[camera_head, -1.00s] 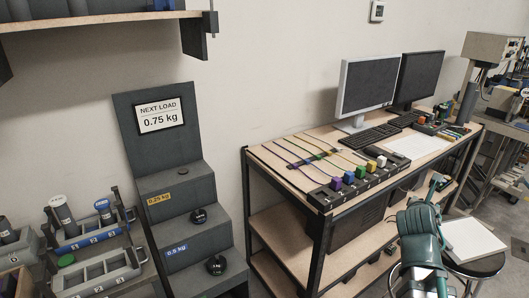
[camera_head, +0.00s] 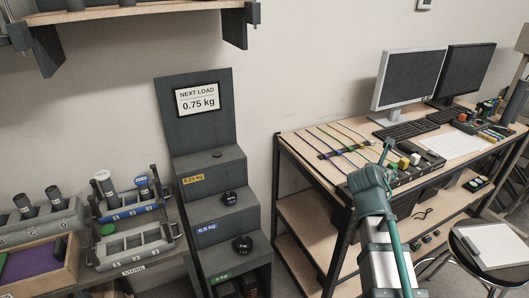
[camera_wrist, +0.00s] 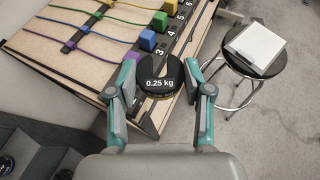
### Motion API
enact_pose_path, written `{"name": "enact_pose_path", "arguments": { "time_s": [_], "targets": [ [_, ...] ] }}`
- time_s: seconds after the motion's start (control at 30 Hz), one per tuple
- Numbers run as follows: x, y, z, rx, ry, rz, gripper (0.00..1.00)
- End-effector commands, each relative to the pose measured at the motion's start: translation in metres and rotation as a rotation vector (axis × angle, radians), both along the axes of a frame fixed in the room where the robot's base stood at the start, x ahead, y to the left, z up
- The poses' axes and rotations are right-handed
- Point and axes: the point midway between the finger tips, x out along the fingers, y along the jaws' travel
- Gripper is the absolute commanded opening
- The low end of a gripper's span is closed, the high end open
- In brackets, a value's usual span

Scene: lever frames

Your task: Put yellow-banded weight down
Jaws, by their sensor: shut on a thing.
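My gripper (camera_wrist: 159,86) is shut on a black round weight (camera_wrist: 160,72) marked "0.25 kg". It holds the weight above the floor, near the bench edge in the wrist view. In the head view my arm reaches up at the right, over the bench front, and the weight cannot be made out. The grey stepped stand (camera_head: 206,142) is left of my arm. Its top step has a yellow "0.25 kg" label (camera_head: 194,180) and a small dark spot on it. Black weights sit on the blue-labelled step (camera_head: 229,198) and the green-labelled step (camera_head: 242,244).
A sign (camera_head: 197,99) on the stand reads "NEXT LOAD 0.75 kg". The bench (camera_head: 300,148) carries coloured blocks, cords and monitors. A stool (camera_wrist: 253,58) holds a clipboard. A side table with blue (camera_head: 132,211) and grey racks is at the left. A shelf overhangs the upper left.

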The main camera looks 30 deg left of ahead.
Motion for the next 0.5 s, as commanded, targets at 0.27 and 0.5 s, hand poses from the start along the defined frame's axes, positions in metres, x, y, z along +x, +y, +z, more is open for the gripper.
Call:
{"name": "enact_pose_path", "arguments": {
  "time_s": [0.27,0.5],
  "targets": [
    [-0.014,0.138,-0.004,-0.004,0.003,0.101,0.05],
    [-0.050,0.252,-0.010,-0.005,-0.003,0.181,0.05]
  ]
}}
